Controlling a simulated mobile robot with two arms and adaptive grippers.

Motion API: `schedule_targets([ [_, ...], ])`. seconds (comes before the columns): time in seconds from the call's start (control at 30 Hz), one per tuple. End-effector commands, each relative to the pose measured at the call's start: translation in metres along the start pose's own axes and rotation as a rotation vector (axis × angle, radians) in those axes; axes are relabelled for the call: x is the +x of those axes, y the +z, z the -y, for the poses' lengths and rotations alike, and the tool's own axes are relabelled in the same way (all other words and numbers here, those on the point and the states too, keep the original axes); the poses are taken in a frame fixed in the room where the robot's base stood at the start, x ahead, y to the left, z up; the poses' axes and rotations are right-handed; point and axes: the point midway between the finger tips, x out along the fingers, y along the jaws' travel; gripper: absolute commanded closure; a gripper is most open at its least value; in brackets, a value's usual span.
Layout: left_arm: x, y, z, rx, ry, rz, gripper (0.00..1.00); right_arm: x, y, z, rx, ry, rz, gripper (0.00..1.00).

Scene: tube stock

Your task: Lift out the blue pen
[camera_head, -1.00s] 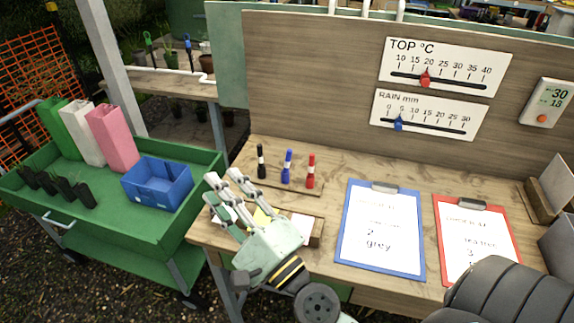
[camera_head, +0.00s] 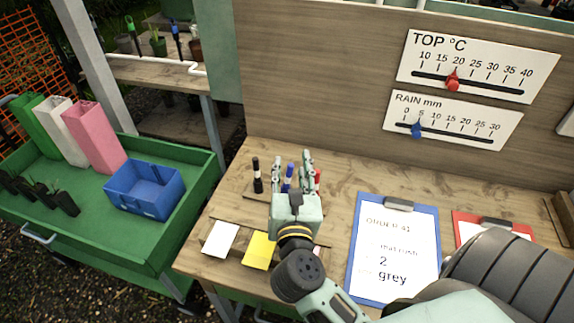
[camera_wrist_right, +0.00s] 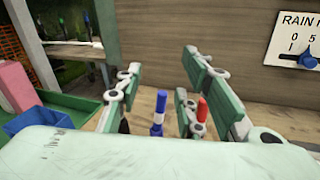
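The blue pen (camera_head: 288,178) stands upright on the bench in a row, between a black pen (camera_head: 257,176) and a red pen (camera_head: 317,178). My right gripper (camera_head: 291,162) is open. In the head view its fingers appear on either side of the blue pen, and its body covers the front of the pen row. In the right wrist view the blue pen (camera_wrist_right: 158,113) shows upright in the gap between the spread fingers, apparently untouched. The red pen (camera_wrist_right: 202,112) shows close to the right-hand fingers there. My left gripper is not in view.
White card (camera_head: 220,239) and yellow card (camera_head: 259,250) lie in front of the pens. A blue clipboard (camera_head: 351,262) and a red clipboard (camera_head: 466,217) lie to the right. A backboard (camera_head: 320,95) with gauges rises behind. A green cart (camera_head: 140,245) stands left.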

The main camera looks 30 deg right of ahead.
Motion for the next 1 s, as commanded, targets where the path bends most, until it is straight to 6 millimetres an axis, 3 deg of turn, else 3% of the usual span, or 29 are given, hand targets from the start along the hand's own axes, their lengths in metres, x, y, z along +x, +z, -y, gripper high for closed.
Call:
schedule_targets([
  [0.17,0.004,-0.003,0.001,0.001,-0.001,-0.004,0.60,0.000,-0.023,0.004,-0.002,-0.003,-0.008,0.65],
  [0.4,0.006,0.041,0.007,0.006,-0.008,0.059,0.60,0.000,-0.070,0.010,-0.003,-0.001,-0.005,0.65],
  [0.5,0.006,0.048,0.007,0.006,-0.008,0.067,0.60,0.000,-0.084,0.012,-0.002,-0.002,-0.004,0.65],
  [0.77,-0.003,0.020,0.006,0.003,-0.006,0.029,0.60,0.022,-0.077,0.011,0.001,-0.001,0.000,0.65],
  [0.9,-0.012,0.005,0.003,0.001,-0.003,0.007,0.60,0.046,-0.075,0.011,-0.001,-0.001,0.001,0.65],
  [1.0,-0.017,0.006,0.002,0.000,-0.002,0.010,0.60,0.062,-0.076,0.011,0.000,-0.001,0.000,0.65],
])
